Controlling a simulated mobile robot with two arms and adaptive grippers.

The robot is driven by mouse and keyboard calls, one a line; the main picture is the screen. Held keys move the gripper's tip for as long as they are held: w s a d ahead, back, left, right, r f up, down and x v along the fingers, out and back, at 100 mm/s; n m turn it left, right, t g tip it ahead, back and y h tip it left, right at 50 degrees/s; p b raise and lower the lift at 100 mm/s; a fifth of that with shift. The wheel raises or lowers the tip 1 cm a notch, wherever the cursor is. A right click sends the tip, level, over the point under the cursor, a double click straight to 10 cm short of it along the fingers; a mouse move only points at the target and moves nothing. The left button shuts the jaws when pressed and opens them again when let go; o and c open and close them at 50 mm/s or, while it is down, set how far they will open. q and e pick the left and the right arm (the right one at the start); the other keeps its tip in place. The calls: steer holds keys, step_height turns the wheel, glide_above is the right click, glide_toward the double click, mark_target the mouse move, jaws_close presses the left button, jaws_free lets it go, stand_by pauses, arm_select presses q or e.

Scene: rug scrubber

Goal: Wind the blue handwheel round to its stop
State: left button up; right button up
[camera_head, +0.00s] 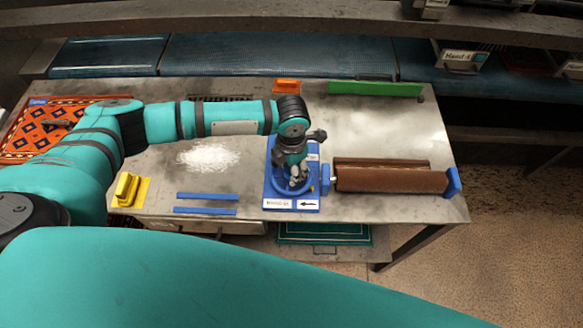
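The blue handwheel (281,190) lies on a blue base plate (271,200) at the front middle of the metal table. The plate carries white labels, one with a black arrow (307,204) pointing left. My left gripper (299,180) points down over the wheel, its fingers at or just above the wheel. The fingers and wrist hide much of the wheel, and I cannot tell whether they close on its rim or handle. My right gripper is out of view.
A brown roller (390,181) with blue ends sits right of the wheel. White powder (208,156), blue strips (206,196) and a yellow block (131,188) lie left. A patterned rug (30,130) is far left. A green bar (375,89) and orange piece (286,86) stand behind.

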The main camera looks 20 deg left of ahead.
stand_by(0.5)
arm_select(q)
steer(key=o, duration=0.9)
steer(key=shift+r, duration=0.1)
step_height(320, 180, up, 12)
steer(key=shift+f, duration=0.1)
